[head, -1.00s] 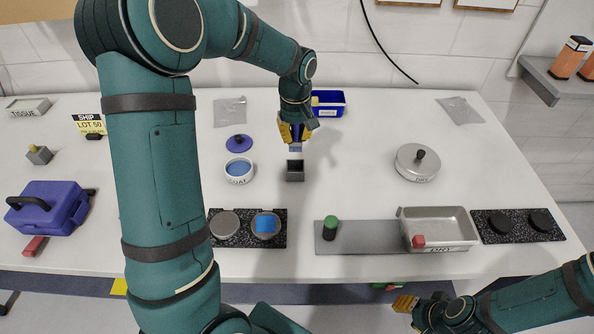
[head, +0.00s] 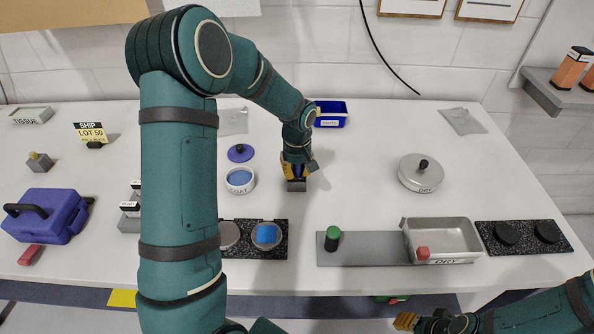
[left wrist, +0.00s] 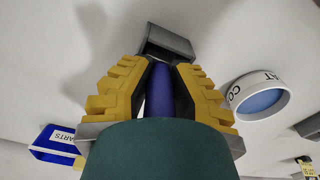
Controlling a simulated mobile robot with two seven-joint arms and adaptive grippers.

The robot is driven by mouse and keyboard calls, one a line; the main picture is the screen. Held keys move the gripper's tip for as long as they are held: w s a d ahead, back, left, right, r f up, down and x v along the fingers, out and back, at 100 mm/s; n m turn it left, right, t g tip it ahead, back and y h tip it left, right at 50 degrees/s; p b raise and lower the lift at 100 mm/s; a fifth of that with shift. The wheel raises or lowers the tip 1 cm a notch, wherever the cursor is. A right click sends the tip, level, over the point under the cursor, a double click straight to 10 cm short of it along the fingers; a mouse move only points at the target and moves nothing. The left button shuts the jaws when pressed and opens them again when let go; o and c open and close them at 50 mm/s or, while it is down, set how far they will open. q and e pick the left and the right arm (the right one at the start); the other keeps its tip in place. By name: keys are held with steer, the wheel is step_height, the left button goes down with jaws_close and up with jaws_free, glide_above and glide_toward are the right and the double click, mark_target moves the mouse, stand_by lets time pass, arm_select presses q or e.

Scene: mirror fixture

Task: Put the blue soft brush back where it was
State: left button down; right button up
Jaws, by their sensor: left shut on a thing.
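My left gripper (head: 298,168) is shut on the blue soft brush, whose blue handle (left wrist: 158,92) stands between the yellow fingers in the left wrist view. The small grey holder (head: 297,186) is directly below the fingers on the white table. It also shows beyond the fingertips in the left wrist view (left wrist: 168,42). The brush's lower end is at the holder's opening or inside it; the fingers hide how deep. My right gripper (head: 405,321) is low at the front, off the table edge, and its finger opening is unclear.
A white COAT dish (head: 240,181) and a blue lid (head: 240,153) are left of the holder. A blue parts bin (head: 331,114) stands behind. A black pad (head: 275,247) with discs is in front. The table right of the holder is clear up to the DRY lid (head: 421,173).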

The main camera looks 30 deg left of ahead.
arm_select(q)
steer(key=shift+f, duration=0.1)
steer(key=shift+f, duration=0.15)
steer(key=c, duration=1)
jaws_free()
steer(key=shift+r, duration=0.35)
step_height(320, 180, up, 12)
steer(key=shift+s+d+f+p, duration=0.1)
steer(key=shift+d+p, duration=0.05)
steer(key=shift+p, duration=0.7)
